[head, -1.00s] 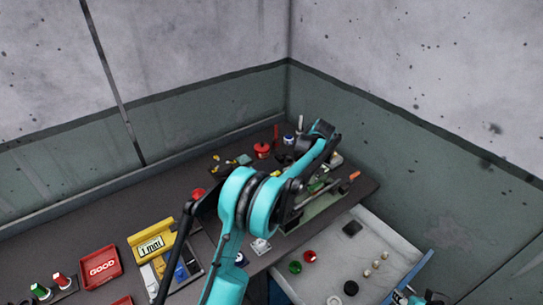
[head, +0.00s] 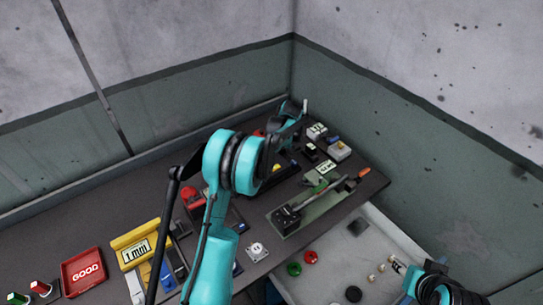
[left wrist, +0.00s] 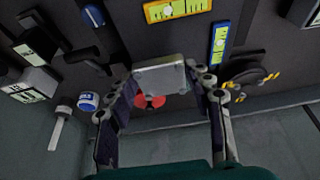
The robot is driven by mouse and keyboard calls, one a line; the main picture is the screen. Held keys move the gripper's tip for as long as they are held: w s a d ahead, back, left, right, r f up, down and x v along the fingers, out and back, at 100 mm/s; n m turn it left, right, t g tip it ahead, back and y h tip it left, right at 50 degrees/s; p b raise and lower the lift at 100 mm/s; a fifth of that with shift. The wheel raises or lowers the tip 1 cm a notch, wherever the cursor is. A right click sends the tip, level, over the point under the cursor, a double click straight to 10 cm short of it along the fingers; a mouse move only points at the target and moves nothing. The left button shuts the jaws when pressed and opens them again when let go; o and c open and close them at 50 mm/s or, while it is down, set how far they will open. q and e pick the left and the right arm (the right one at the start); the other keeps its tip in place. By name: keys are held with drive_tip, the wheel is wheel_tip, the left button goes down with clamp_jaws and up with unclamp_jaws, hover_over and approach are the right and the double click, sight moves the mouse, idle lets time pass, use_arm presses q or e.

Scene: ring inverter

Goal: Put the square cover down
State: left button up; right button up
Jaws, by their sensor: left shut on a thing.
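A small square grey metal cover (left wrist: 160,76) is held between the two fingertips of my left gripper (left wrist: 163,82) in the left wrist view. The gripper is shut on its sides, above the dark bench. A red round thing (left wrist: 150,102) shows just past the cover's edge, partly hidden by it. In the head view my left gripper (head: 288,118) is at the far back of the bench near the corner. The cover cannot be made out there, as my arm blocks much of that area. Only part of my right arm shows at the lower right.
Yellow (left wrist: 178,8) and blue (left wrist: 219,42) labelled tools lie near the gripper. A blue-and-white round thing (left wrist: 88,101) stands to its left. A green board with a tool (head: 318,202) lies at the bench's right end. The walls are close behind.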

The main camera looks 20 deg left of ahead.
use_arm(q)
drive_tip(key=shift+s+a+f, duration=0.15)
drive_tip(key=shift+a, duration=0.15)
drive_tip(key=shift+f, duration=0.2)
drive_tip(key=shift+f+b, duration=0.4)
drive_tip(key=shift+f, duration=1.45)
drive_tip(key=shift+f, duration=0.1)
drive_tip(key=o, duration=1.3)
